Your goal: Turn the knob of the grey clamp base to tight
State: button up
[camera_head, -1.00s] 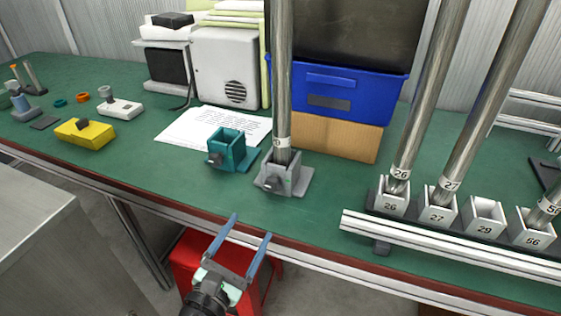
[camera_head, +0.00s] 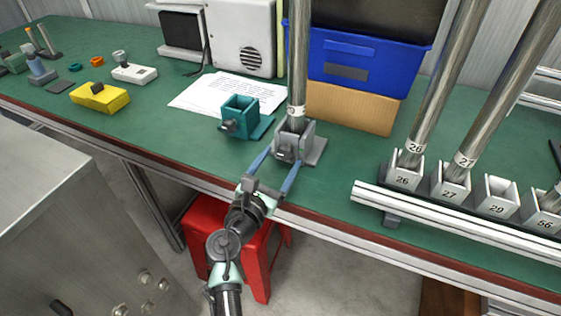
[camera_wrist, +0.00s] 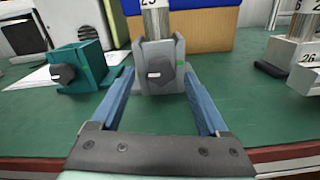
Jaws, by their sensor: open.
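The grey clamp base (camera_head: 312,146) stands on the green bench near its front edge, with a tall metal tube (camera_head: 298,60) upright in it. Its dark knob (camera_wrist: 159,73) is on the side facing me, and a pale mark on it lies roughly level. A small green patch shows beside the knob in the wrist view. My gripper (camera_head: 280,153) is open, its two blue fingers pointing at the clamp base. In the wrist view the fingers (camera_wrist: 162,90) stand left and right of the knob, apart from it. Whether the tips reach the knob's depth is unclear.
A teal clamp base (camera_head: 240,112) with its own dark knob stands close on the left. A rail of numbered sockets (camera_head: 493,203) with tubes is on the right. A blue bin (camera_head: 355,60) on a cardboard box is behind. A red stool (camera_head: 262,255) is below the bench edge.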

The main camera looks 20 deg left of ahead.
jog(key=shift+w, duration=0.45)
grip_shut()
